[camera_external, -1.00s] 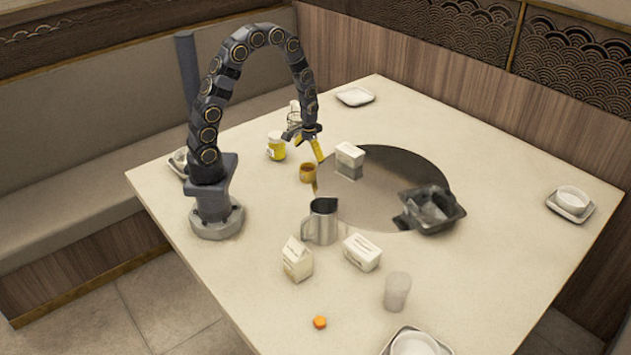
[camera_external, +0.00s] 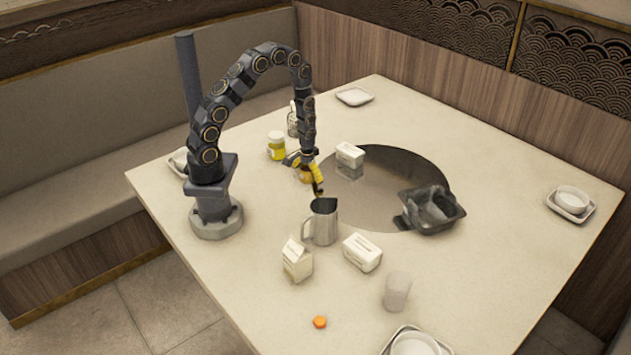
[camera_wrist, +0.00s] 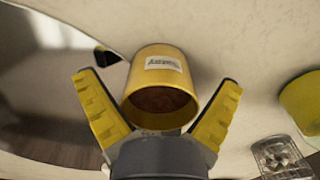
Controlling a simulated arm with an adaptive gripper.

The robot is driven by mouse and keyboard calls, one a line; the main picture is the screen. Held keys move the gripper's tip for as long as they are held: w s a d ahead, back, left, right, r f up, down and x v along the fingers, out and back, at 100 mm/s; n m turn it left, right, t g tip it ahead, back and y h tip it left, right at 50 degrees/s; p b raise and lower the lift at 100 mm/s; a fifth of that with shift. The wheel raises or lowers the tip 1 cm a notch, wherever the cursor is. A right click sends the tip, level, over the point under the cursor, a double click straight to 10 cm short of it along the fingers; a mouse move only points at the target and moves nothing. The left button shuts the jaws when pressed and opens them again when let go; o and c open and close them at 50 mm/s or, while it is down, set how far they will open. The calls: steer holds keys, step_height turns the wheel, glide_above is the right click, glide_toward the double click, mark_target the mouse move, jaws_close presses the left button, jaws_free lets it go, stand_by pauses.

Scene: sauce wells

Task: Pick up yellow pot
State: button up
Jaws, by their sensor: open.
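The yellow pot (camera_wrist: 160,85) is a small round pot with a white label and a dark brown inside. In the wrist view it stands between the two yellow fingers of my open gripper (camera_wrist: 158,105), with a gap showing on its left side and a smaller one on its right. In the external view my gripper (camera_external: 304,172) is low over the table at the pot's place. The fingers hide most of the pot there. I cannot tell whether either finger touches it.
A yellow-labelled jar (camera_external: 277,146) and a glass shaker (camera_external: 293,122) stand behind my gripper. A white carton (camera_external: 350,156) is to its right on the round dark plate (camera_external: 400,165). A metal pitcher (camera_external: 322,222) stands in front.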

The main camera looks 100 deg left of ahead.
steer(key=c, duration=1.1)
steer(key=shift+c, duration=0.2)
